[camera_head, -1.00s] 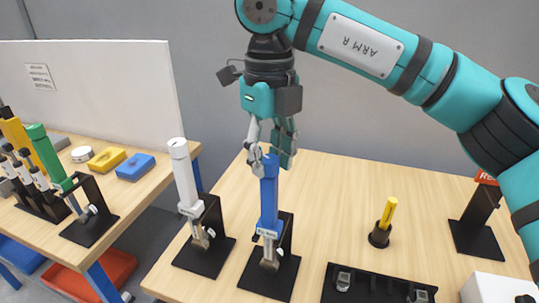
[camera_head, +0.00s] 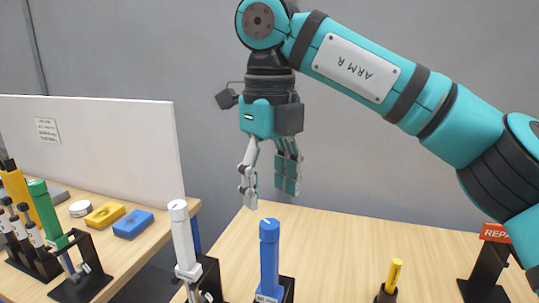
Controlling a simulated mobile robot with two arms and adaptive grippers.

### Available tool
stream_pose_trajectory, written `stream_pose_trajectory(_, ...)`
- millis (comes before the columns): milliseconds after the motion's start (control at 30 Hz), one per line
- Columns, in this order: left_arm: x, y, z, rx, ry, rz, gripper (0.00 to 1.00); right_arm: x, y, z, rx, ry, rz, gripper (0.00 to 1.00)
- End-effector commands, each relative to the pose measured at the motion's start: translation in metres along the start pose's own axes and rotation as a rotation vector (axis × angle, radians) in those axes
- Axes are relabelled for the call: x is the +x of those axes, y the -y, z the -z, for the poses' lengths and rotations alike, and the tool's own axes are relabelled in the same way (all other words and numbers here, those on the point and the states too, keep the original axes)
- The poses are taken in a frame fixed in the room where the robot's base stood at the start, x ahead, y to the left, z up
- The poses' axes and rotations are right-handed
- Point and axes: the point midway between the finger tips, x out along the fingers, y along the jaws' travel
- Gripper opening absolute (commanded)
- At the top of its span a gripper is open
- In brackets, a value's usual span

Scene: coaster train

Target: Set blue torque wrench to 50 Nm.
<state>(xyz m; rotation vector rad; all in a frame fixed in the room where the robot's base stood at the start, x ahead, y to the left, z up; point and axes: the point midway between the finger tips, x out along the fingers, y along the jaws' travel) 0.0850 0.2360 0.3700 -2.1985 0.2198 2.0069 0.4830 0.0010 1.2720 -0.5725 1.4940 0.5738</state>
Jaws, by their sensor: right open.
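The blue torque wrench (camera_head: 269,258) stands upright in a black holder (camera_head: 288,288) on the wooden table, with a white mark on its top cap. Its lower end is cut off by the bottom edge of the view. My right gripper (camera_head: 268,190) hangs above the wrench, fingers pointing down. It is open and empty, and its fingertips are apart from the wrench's top. The setting on the wrench's label is too small to read. My left gripper is not in view.
A white wrench (camera_head: 182,241) stands close left of the blue one. A yellow-handled tool (camera_head: 393,273) and a black stand with a red sign (camera_head: 495,233) are at the right. A left table holds a green wrench (camera_head: 46,212) and a white panel (camera_head: 95,140). The table's middle is clear.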

Motion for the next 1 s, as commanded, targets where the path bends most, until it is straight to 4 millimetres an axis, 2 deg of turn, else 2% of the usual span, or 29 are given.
stream_pose_trajectory(100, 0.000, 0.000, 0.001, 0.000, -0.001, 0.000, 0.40, -0.026, 0.000, 0.000, 0.004, 0.003, 0.006, 0.54)
stream_pose_trajectory(300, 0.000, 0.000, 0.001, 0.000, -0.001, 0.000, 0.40, -0.050, 0.000, 0.000, 0.001, 0.000, 0.003, 0.54)
stream_pose_trajectory(733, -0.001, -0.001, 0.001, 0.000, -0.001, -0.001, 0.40, -0.057, 0.000, 0.000, -0.001, 0.000, 0.000, 0.54)
stream_pose_trajectory(833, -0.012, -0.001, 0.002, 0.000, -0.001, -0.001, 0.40, -0.069, 0.000, 0.000, -0.001, 0.001, 0.001, 0.54)
stream_pose_trajectory(1000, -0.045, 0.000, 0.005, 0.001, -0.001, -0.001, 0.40, -0.101, 0.000, 0.000, 0.000, 0.000, 0.000, 0.54)
